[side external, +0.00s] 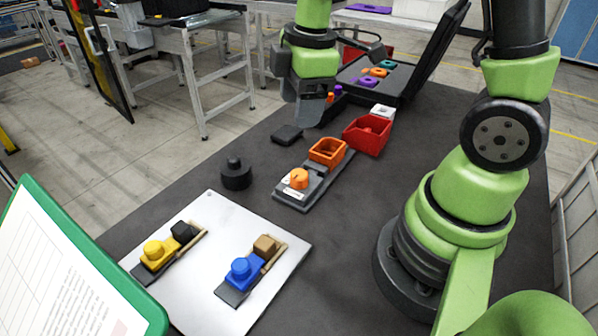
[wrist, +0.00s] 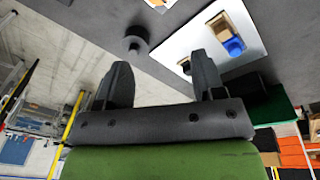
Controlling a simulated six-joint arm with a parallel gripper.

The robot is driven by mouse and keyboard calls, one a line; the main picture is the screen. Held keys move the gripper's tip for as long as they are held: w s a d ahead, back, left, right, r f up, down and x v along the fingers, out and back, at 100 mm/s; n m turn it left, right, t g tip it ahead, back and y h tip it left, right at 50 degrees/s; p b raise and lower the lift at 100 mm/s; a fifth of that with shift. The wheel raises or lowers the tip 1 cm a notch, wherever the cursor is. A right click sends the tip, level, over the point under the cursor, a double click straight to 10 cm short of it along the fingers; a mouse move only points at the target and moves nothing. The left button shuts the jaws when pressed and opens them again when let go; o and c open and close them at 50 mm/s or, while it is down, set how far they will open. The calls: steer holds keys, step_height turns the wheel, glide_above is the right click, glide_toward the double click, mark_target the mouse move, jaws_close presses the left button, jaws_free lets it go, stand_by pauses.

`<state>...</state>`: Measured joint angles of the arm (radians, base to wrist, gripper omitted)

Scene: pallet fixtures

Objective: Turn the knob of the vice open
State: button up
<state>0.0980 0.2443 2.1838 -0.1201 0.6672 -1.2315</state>
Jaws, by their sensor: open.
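My gripper (side external: 312,118) is open and empty, high over the back of the dark table in the side external view. Its two fingers stand apart in the wrist view (wrist: 160,64). On a white plate (side external: 205,285) at the front sit two small vice-like fixtures. An orange knob (side external: 299,178) sits on a grey base. I cannot tell which is the vice.
An orange open box (side external: 327,151) and a red bin (side external: 368,135) stand behind the orange knob. An open black case (side external: 425,65) stands at the back. A green-framed sheet (side external: 70,265) is front left.

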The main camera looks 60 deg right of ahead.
mark_target(299, 174)
steer(key=f+n, duration=0.1)
steer(key=f, duration=0.1)
steer(key=d+f+n+g, duration=0.1)
steer(key=f+n, duration=0.1)
steer(key=w+f+n, duration=0.1)
steer(key=f, duration=0.1)
steer(key=shift+d+f+g, duration=0.15)
steer(key=shift+f+g, duration=0.05)
steer(key=shift+g, duration=0.1)
step_height(299, 174, down, 10)
steer(key=shift+r, duration=0.1)
steer(key=c, duration=0.9)
steer(key=shift+c, duration=0.2)
